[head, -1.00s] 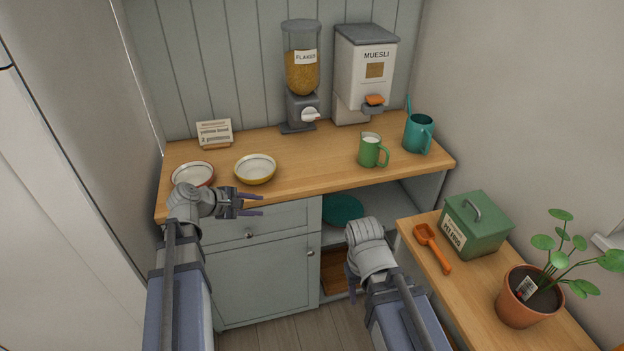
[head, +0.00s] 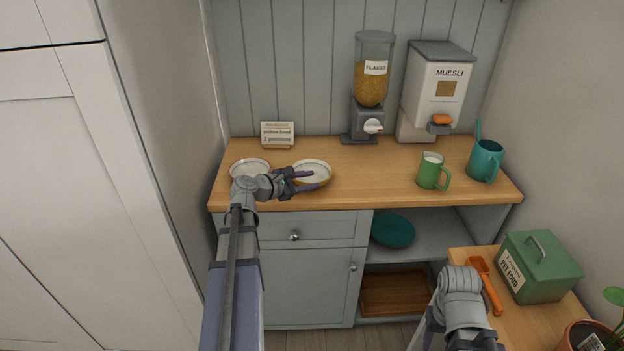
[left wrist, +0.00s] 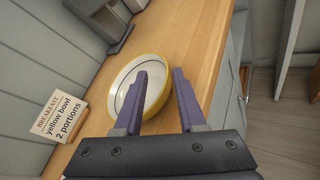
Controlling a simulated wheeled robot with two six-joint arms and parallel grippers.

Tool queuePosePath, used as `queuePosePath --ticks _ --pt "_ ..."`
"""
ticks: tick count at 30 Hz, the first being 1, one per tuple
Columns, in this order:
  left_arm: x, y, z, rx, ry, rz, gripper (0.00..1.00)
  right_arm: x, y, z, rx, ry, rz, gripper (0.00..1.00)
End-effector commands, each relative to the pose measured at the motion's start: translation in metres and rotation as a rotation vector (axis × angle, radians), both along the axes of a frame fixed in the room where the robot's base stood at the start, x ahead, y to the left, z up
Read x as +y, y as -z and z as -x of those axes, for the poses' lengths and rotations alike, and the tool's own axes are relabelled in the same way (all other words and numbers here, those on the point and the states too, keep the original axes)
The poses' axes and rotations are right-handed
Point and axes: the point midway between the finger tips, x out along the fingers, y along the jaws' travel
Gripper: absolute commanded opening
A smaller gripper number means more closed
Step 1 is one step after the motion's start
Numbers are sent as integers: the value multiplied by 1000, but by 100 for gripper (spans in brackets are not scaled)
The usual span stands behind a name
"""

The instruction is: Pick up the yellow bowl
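The yellow bowl (head: 318,166), white inside, stands upright on the wooden counter near its front edge. It also shows in the left wrist view (left wrist: 155,85). My left gripper (head: 312,180) is open at the bowl, its fingers partly covering it in the head view. In the left wrist view one finger (left wrist: 160,72) overlaps the bowl's inside and the other lies at its right rim. I cannot tell whether they touch it. My right gripper (head: 430,326) is low at the front right, mostly hidden behind its own wrist.
A red-rimmed bowl (head: 249,164) stands left, partly behind my left wrist. A card (head: 278,134) reads "yellow bowl 2 portions". The flakes dispenser (head: 370,85), muesli dispenser (head: 437,90), green jug (head: 430,172) and teal pitcher (head: 486,160) stand farther right. The counter's middle is clear.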

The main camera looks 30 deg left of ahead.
Motion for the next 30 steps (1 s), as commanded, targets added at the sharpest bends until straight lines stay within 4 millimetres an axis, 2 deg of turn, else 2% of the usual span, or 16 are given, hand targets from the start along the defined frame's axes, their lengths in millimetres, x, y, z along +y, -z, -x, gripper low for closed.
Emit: queuePosePath --ticks 5,9,13,21,30 --pt "-3 8 -10 0 2 0 40 0 8 0 0 0 0 50" --pt "-7 21 -27 0 3 -1 40 0 21 0 0 0 0 50" --pt "-12 24 -42 0 2 0 40 0 24 0 0 0 0 50" --pt "-14 23 -44 0 1 -1 38 0 23 0 0 0 0 50" --pt "-14 23 -44 0 1 -1 5 0 23 0 0 0 0 50"
